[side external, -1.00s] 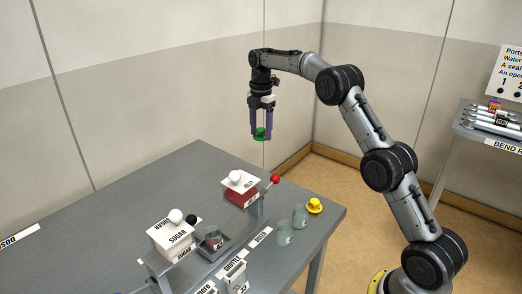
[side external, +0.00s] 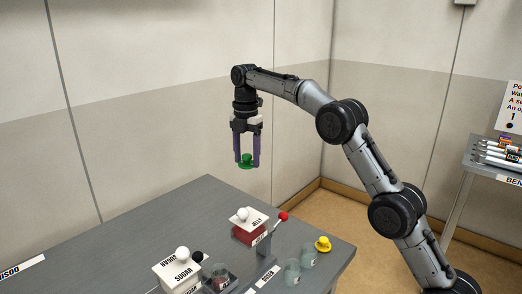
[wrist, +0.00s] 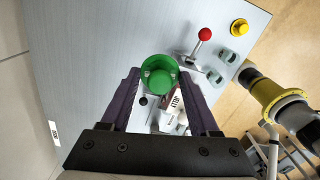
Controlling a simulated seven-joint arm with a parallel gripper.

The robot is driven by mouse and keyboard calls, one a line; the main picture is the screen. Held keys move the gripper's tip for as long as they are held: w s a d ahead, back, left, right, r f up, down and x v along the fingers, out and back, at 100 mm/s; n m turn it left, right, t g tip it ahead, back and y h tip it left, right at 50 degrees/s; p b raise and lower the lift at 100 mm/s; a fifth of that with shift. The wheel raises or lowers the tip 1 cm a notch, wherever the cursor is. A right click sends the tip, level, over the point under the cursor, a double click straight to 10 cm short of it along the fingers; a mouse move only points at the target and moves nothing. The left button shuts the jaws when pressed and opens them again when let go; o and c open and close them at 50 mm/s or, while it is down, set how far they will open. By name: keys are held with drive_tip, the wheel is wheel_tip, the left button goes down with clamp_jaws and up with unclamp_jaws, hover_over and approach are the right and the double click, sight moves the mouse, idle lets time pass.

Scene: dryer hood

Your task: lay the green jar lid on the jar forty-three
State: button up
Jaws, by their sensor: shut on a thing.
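My gripper (side external: 247,164) is shut on the green jar lid (side external: 246,160) by its knob, high above the table's far part. In the wrist view, the round green lid (wrist: 160,75) sits between the purple fingers. Two clear glass jars stand near the table's right edge, one in front (side external: 292,272) and one behind (side external: 309,256), both apart from the gripper. Another jar (side external: 220,277) with dark red contents stands beside the sugar box. The number on each jar is too small to read, so I cannot tell which is forty-three.
A white-topped red jelly box (side external: 249,231) and a red-ball lever (side external: 283,216) stand between the lid and the clear jars. A sugar box (side external: 178,272) is at the front left. A yellow knobbed piece (side external: 323,244) lies by the right edge. The table's far left (side external: 130,225) is clear.

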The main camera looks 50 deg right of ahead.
drive_tip(key=s+a+n, duration=0.3)
drive_tip(key=a, duration=0.8)
drive_tip(key=n, duration=0.3)
hover_over(219, 269)
wheel_tip(219, 269, down, 11)
drive_tip(key=shift+r, duration=0.1)
drive_tip(key=shift+f, duration=2.25)
drive_tip(key=shift+f, duration=1)
idle(0.3)
drive_tip(key=o, duration=1.4)
drive_tip(key=shift+o, duration=0.2)
drive_tip(key=shift+r, duration=3)
